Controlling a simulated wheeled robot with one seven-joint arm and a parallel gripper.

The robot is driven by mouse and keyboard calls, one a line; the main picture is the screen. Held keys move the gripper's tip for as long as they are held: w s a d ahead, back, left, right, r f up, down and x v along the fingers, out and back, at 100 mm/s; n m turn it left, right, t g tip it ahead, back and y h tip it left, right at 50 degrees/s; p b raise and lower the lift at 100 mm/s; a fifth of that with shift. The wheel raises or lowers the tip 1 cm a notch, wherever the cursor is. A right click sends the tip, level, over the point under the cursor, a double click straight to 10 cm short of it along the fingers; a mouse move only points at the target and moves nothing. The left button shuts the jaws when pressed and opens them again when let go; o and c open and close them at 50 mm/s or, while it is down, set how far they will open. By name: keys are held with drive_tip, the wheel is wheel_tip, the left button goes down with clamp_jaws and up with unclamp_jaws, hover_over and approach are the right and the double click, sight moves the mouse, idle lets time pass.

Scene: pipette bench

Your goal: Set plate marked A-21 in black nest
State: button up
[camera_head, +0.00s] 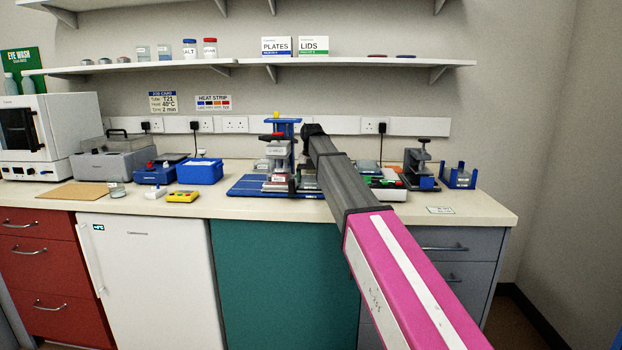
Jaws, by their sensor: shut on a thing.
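My gripper (294,182) is low beside this stand, mostly hidden by the arm, and shut on what looks like a small pale plate (278,178). The plate's label is too small to read, so I cannot confirm A-21. It is over or on a blue board (245,188); whether it touches is unclear. I cannot pick out the black nest for sure; the area behind my forearm is hidden.
A dark press (420,165) and a blue holder (459,178) stand to the right of my arm. A blue bin (200,171), a yellow device (182,196) and a brown board (75,191) are on the left. The right front of the worktop (480,208) is mostly clear.

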sight(311, 181)
drive_tip(key=o, duration=0.7)
wheel_tip(311, 181, up, 12)
drive_tip(key=shift+r, duration=0.2)
drive_tip(key=shift+s, duration=0.1)
